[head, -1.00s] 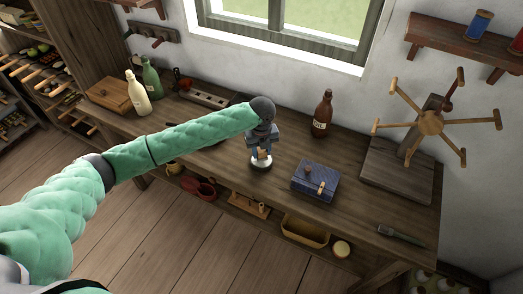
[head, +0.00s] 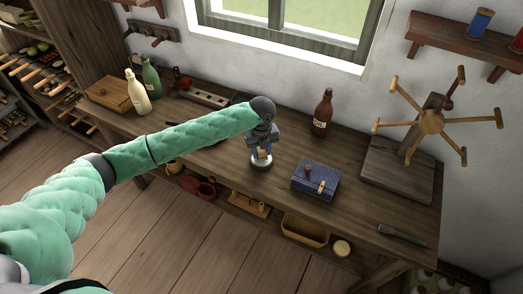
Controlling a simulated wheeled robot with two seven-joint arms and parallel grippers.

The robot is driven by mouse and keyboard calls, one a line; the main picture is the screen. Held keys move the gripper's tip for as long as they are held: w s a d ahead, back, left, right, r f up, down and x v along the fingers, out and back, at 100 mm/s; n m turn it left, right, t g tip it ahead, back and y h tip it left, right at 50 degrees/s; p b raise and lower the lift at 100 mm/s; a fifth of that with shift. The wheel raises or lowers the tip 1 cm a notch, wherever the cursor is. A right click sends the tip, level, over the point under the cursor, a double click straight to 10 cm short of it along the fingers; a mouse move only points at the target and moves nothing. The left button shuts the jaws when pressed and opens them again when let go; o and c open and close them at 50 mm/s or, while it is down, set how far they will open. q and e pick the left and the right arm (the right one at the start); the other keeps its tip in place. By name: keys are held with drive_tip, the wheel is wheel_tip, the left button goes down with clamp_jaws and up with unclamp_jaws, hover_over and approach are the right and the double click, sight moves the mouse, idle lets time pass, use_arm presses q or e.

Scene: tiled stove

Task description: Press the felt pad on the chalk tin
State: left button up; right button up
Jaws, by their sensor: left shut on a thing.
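My left gripper (head: 262,151) points down over the front middle of the workbench, shut on the felt pad, of which a small tan-brown part shows between the fingers. Directly below it is the chalk tin (head: 261,167), a small round thing with a pale rim on the bench top. The fingers and pad cover most of the tin. The pad looks to be at or just above the tin; contact is too small to tell. My right gripper is not in view.
A blue box (head: 316,181) stands on the workbench (head: 215,157) right of the tin. A brown bottle (head: 322,113) stands behind. A brush (head: 401,236) lies at the right front, and a wooden spoked wheel (head: 430,122) stands at the right. Two bottles are at the left.

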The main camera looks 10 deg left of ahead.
use_arm(q)
drive_tip(key=shift+f, duration=0.25)
drive_tip(key=shift+f, duration=0.2)
idle(0.7)
idle(0.9)
drive_tip(key=shift+f, duration=0.1)
idle(0.7)
drive_tip(key=shift+r+p, duration=3.05)
drive_tip(key=shift+r, duration=0.5)
